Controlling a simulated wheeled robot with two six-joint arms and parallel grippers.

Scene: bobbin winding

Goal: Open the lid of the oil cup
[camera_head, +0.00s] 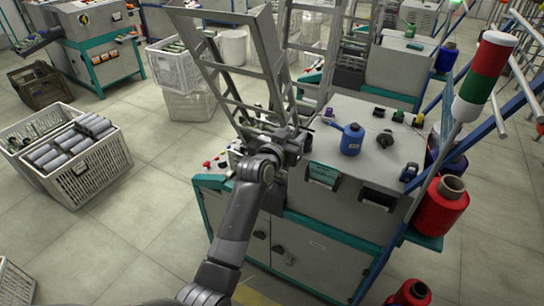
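My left arm reaches up from the bottom of the head view to the winding machine (325,262). Its gripper (298,143) is at the left part of the machine's top, by the foot of the grey metal frame (262,45). The fingers are small and dark against the machine parts, so I cannot tell if they are open or shut. I cannot pick out the oil cup or its lid for certain; my gripper and wrist cover part of that area. A blue can (351,140) with a thin spout stands on the machine top, right of the gripper. My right gripper is not in view.
On the machine top are a black knob-like part (385,139) and a small dark blue item (409,172). A red-green-white signal lamp (484,75) and a red yarn spool (441,206) stand at the right. A white crate (82,175) with grey bobbins sits on the floor left.

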